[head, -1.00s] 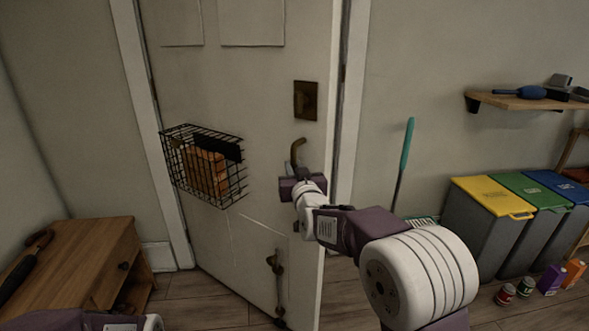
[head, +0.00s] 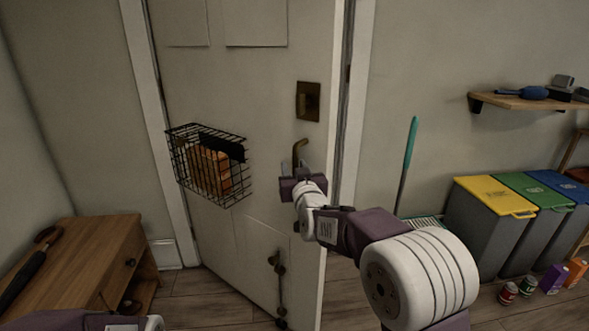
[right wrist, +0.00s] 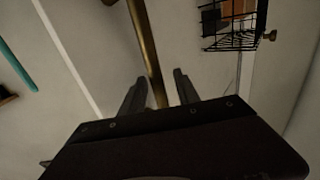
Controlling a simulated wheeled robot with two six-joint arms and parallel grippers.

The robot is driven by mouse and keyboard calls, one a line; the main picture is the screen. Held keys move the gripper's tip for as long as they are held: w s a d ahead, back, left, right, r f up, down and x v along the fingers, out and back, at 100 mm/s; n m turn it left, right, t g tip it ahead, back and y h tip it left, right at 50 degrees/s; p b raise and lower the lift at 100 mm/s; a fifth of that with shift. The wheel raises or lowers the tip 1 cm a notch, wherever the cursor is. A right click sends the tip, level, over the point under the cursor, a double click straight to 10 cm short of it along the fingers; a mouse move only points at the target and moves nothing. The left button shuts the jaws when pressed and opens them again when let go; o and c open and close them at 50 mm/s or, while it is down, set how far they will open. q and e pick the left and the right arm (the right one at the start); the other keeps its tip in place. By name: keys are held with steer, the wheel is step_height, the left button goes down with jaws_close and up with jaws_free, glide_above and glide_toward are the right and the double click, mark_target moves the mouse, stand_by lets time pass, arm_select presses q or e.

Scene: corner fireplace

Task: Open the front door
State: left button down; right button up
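The front door (head: 235,90) is pale and stands ajar, its right edge swung out from the frame towards me. It carries a brass handle (head: 297,150) below a dark lock plate (head: 308,101). My right gripper (head: 300,178) is at the handle. In the right wrist view the brass handle bar (right wrist: 149,55) runs between the two fingers of my right gripper (right wrist: 160,88). The fingers are apart, with a gap beside the bar on the right. Only part of my left arm shows at the bottom left; its gripper is out of view.
A wire basket (head: 225,186) with orange-brown contents hangs on the door, and a brass bolt (head: 281,290) is low on it. A wooden cabinet (head: 90,245) with an umbrella stands left. Bins (head: 485,235), cans (head: 508,293) and a teal-handled broom (head: 409,160) are right.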

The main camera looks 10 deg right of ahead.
steer(key=s+p, duration=0.1)
steer(key=s, duration=0.8)
steer(key=shift+d, duration=0.2)
